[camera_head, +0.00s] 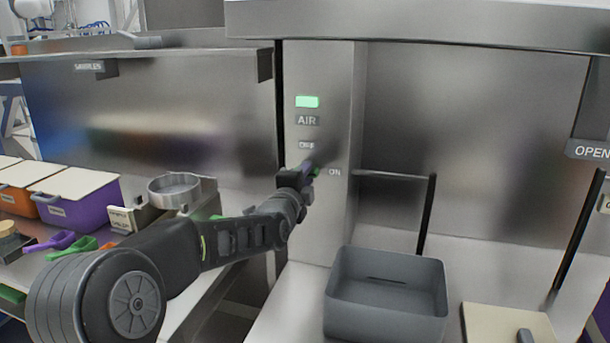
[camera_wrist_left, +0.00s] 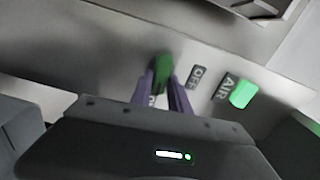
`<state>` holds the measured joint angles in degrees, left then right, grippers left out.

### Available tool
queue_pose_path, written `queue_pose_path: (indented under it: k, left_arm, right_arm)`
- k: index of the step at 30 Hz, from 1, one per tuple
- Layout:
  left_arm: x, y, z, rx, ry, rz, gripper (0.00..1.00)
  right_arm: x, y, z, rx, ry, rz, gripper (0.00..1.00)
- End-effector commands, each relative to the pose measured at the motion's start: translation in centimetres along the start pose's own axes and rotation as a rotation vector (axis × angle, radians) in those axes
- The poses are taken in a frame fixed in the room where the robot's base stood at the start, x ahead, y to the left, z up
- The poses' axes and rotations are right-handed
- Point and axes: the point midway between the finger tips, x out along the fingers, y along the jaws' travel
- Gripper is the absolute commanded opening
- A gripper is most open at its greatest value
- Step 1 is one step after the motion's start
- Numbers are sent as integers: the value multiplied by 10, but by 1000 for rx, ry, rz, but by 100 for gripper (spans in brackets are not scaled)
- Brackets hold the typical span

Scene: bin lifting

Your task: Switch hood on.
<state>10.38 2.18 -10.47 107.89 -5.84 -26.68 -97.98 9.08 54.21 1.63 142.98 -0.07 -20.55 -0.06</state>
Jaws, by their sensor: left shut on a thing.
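The hood (camera_head: 455,110) is a large metal enclosure at the right of the head view. Its left post carries a lit green indicator (camera_head: 307,102) above an AIR label, with OFF and ON labels below. In the left wrist view the indicator (camera_wrist_left: 243,94) is also lit green. My left gripper (camera_head: 311,172) is at the post by the ON label (camera_head: 334,172). In the left wrist view the purple fingers of my left gripper (camera_wrist_left: 166,88) are shut on the green switch knob (camera_wrist_left: 162,68). The fingers hide part of a label. My right gripper does not show.
A grey bin (camera_head: 386,300) sits on the hood floor, with a pale board (camera_head: 508,325) right of it. At left a bench holds purple and orange bins (camera_head: 80,203), scoops (camera_head: 68,243) and a metal ring (camera_head: 175,189). A dark bar (camera_head: 427,215) stands behind the grey bin.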

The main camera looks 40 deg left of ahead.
Motion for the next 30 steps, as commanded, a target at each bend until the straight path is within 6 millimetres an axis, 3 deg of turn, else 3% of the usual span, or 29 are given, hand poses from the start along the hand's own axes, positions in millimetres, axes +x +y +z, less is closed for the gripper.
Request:
queue_pose_path:
  k: [9, 21, 22, 30]
  left_arm:
    - [0, 2, 0, 99, 1, 2, 0]
    - [0, 2, 0, 107, 1, 2, 0]
    - [0, 2, 0, 107, 1, 2, 23]
    - [0, 2, 0, 105, 0, 1, 44]
  right_arm:
    - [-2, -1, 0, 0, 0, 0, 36]
    - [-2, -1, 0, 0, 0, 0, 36]
    - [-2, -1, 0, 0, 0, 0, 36]
    - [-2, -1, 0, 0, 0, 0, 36]
